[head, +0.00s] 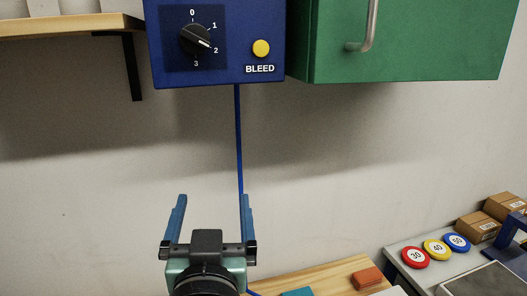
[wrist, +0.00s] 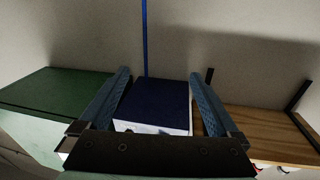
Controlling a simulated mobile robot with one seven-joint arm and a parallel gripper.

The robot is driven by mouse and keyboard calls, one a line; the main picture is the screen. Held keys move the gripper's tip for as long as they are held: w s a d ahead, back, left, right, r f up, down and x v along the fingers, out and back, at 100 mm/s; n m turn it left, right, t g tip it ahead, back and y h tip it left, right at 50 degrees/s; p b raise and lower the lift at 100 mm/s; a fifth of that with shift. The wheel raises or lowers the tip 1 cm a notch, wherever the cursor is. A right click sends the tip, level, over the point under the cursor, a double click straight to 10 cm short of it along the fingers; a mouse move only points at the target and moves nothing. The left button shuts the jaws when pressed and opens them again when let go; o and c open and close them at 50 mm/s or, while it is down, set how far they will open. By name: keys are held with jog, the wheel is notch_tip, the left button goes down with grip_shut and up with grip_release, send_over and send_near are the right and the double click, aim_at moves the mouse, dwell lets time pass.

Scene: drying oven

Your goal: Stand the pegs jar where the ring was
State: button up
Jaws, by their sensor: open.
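I cannot make out a pegs jar or a ring in either view. Pale objects (head: 83,5) stand on the wooden shelf (head: 60,25) at the top left of the head view, but only their lower ends show and I cannot tell what they are. My gripper (head: 212,200) is at the lower middle of the head view, fingers pointing up, open and empty in front of the bare wall. In the wrist view my gripper (wrist: 160,82) is also open, its fingers spread to either side of the blue box (wrist: 162,100), which lies beyond them.
The blue box with a dial and yellow BLEED button (head: 261,48) hangs on the wall, its blue cable (head: 239,140) running down behind my gripper. A green cabinet (head: 410,45) hangs right. Below are a wooden top (head: 320,277), a reddish block (head: 367,278) and numbered discs (head: 436,250).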

jog(key=s+d+r+t, duration=0.2)
jog(key=s+r+t, duration=0.1)
jog(key=r, duration=0.5)
jog(key=s+d+r+t+h, duration=0.1)
jog(key=s+d+r+t, duration=0.1)
jog(key=r, duration=0.7)
jog(key=s+d+r+t+h, duration=0.1)
jog(key=s+d+r+t, duration=0.2)
jog(key=s+r, duration=0.3)
notch_tip(320, 180, up, 3)
jog(key=shift+s+r+m+t, duration=0.1)
jog(key=shift+s+m+t, duration=0.25)
jog(key=shift+t, duration=0.25)
jog(key=shift+d, duration=0.1)
